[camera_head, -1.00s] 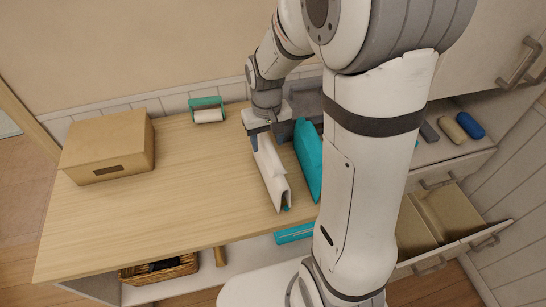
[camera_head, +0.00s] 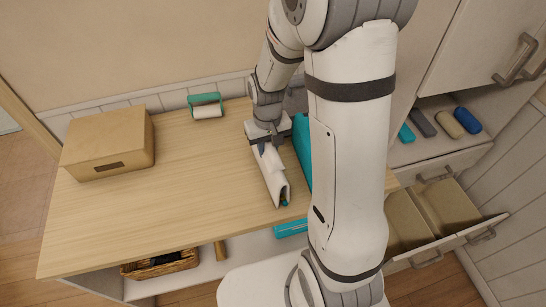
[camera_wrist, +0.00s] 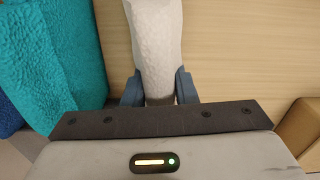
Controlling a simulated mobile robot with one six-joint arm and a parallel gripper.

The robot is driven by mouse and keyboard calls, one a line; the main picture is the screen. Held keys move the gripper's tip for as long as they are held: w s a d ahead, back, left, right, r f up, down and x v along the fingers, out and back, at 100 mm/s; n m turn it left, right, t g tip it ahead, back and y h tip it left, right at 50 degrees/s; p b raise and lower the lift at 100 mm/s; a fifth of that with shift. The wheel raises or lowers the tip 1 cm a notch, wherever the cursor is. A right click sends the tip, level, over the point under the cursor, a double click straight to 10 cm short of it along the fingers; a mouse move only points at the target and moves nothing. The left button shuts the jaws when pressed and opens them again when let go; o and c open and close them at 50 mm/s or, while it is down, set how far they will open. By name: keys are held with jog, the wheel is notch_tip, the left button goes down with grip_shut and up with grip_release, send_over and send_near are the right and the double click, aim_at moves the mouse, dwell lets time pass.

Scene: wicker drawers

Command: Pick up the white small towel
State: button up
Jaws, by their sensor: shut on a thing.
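The white small towel (camera_head: 271,178) is a folded, elongated piece on the wooden tabletop, just left of a teal towel. My gripper (camera_head: 262,145) is at its far end, pointing down, with its fingers on either side of it. In the wrist view the white towel (camera_wrist: 157,45) runs up from between the two blue-grey fingertips of my gripper (camera_wrist: 160,90), which are shut on it. I cannot tell whether the towel is clear of the tabletop.
The teal towel (camera_head: 303,145) stands close on the right, partly behind my arm. A cardboard box (camera_head: 108,145) and a teal-handled roller (camera_head: 206,106) are on the table (camera_head: 160,200). Rolled cloths (camera_head: 467,120) lie on a right shelf above an open drawer (camera_head: 440,212). The table's middle is clear.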

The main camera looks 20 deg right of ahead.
grip_shut()
jog(key=shift+r, duration=0.15)
